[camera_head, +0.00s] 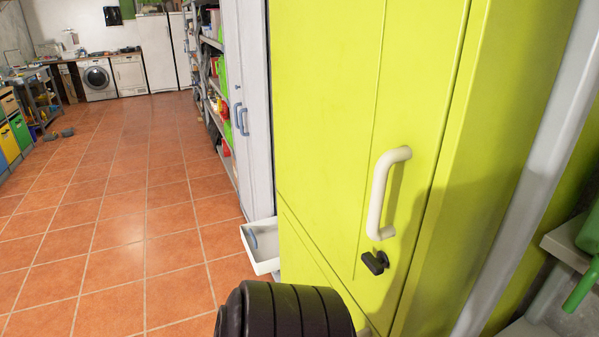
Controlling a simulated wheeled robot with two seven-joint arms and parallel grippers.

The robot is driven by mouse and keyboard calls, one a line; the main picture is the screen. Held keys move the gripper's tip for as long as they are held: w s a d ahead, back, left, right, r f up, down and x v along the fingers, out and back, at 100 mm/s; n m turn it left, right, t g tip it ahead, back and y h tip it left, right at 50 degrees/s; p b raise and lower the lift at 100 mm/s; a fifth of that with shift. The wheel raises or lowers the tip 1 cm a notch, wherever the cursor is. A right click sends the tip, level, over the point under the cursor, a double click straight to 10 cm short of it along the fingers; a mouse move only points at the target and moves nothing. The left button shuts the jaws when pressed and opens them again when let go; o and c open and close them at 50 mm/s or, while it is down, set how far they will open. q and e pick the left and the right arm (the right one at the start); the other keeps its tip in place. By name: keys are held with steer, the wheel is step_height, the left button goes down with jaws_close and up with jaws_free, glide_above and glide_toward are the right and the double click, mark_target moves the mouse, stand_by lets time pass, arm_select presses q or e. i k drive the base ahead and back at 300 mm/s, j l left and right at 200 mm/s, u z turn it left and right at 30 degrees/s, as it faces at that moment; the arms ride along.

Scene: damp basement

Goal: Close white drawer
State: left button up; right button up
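The white drawer (261,246) is pulled out at the foot of a tall white cabinet (252,80), left of the yellow-green cabinet. The drawer's right side is partly hidden behind the yellow-green cabinet. A black ribbed rounded part, seemingly mine, is at the bottom centre, below the drawer in the picture and apart from it. Neither my left nor my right gripper is in view.
A yellow-green cabinet (325,120) with a cream handle (379,195) and a dark latch (375,262) stands close on the right. Open tiled floor (120,230) lies to the left. Shelves (209,70) line the wall beyond; a washing machine (97,79) stands far back.

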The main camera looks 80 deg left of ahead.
mark_target(260, 238)
steer(key=u, duration=2.85)
steer(key=i+j+z, duration=0.15)
steer(key=i+j, duration=0.4)
steer(key=i+j+z, duration=0.1)
steer(key=i+j, duration=0.4)
steer(key=j, duration=0.15)
